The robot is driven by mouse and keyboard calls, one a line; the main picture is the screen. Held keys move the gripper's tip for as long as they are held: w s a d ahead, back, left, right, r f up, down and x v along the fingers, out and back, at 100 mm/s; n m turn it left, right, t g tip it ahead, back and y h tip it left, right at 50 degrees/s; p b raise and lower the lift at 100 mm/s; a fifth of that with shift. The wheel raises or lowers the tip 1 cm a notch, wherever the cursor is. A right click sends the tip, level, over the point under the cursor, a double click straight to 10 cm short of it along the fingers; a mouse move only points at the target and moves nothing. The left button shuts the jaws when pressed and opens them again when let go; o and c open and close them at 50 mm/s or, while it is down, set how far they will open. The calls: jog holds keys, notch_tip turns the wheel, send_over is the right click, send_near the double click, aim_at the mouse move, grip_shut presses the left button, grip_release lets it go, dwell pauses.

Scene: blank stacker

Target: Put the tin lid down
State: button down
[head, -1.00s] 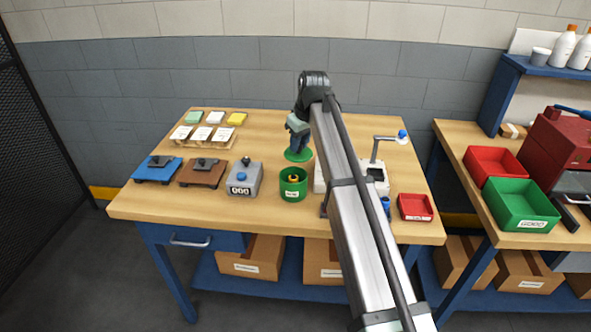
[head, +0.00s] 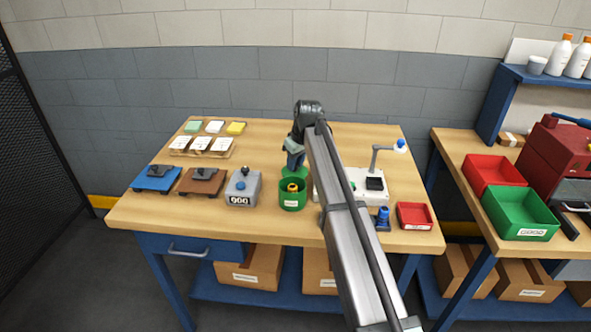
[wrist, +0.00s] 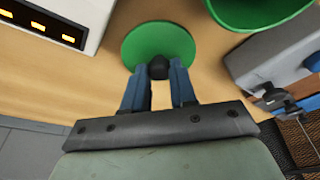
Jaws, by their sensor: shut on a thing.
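The tin lid (wrist: 150,45) is a flat green disc with a black knob (wrist: 158,68). My gripper (wrist: 158,75) is shut on that knob, with a blue finger on each side. In the head view the lid (head: 289,171) shows just behind the open green tin (head: 292,203), which partly covers it. The wrist view shows bare wood around the lid and the tin (wrist: 262,12) apart from it. I cannot tell whether the lid touches the bench.
A grey counter box (head: 243,190) stands left of the tin, and a white device (head: 365,180) stands to its right. A red tray (head: 414,216) is at the front right. Wooden pallets (head: 202,151) are at the back left. Bare wood (head: 262,150) lies behind the counter.

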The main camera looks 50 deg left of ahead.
aim_at(296, 170)
jog(key=shift+f, duration=1.45)
jog(key=shift+f, duration=0.1)
jog(key=c, duration=0.9)
grip_release()
jog(key=v, duration=1.2)
